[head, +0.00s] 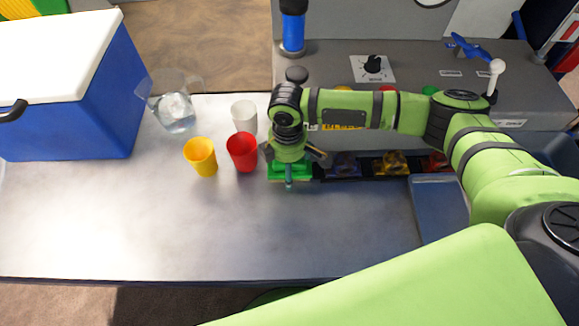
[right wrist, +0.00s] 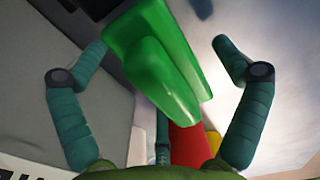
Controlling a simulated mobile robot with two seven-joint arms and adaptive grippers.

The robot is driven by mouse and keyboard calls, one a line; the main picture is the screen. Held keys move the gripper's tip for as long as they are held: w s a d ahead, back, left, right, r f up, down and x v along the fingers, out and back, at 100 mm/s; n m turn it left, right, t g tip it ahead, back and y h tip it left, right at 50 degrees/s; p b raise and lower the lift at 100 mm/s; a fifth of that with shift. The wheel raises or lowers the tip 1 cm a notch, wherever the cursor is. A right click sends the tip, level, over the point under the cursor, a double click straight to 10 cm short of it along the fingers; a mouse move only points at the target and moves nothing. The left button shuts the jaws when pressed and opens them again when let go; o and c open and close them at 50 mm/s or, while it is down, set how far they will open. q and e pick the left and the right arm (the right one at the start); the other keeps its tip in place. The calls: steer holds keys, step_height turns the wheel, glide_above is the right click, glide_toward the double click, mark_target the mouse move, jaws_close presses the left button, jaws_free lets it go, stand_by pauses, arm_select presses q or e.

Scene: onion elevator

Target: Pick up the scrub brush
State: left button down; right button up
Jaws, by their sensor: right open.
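The green scrub brush (head: 277,170) lies on the grey table, directly below my right gripper (head: 294,163) and partly hidden by it. In the right wrist view the green brush (right wrist: 160,62), with its raised handle, sits between the two spread fingers of my right gripper (right wrist: 160,48). Gaps show on both sides, so the fingers look apart from it. My right gripper is open and points down. My left gripper is not in view.
A red cup (head: 242,152), a yellow cup (head: 201,157) and a white cup (head: 244,114) stand left of the brush. A clear pitcher (head: 176,112) and a blue cooler (head: 100,110) are farther left. A dark tray (head: 345,176) holds colored items to the right. The front table is clear.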

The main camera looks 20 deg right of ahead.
steer(key=c, duration=1.3)
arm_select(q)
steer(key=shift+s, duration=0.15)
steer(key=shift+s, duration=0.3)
arm_select(e)
steer(key=shift+r, duration=0.6)
step_height(320, 180, up, 2)
steer(key=shift+w+r+b, duration=0.1)
steer(key=shift+r+b, duration=0.15)
steer(key=shift+b, duration=0.4)
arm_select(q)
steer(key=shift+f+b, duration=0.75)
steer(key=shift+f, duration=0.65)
arm_select(e)
steer(key=shift+s+a+r, duration=0.95)
steer(key=shift+s+r, duration=0.3)
steer(key=shift+s, duration=0.5)
steer(key=shift+s+a+r, duration=0.9)
steer(key=shift+s+r, duration=0.3)
steer(key=shift+s, duration=0.5)
steer(key=shift+s+a+r, duration=0.95)
steer(key=shift+s+r, duration=0.3)
steer(key=shift+s, duration=0.5)
steer(key=shift+o, duration=0.9)
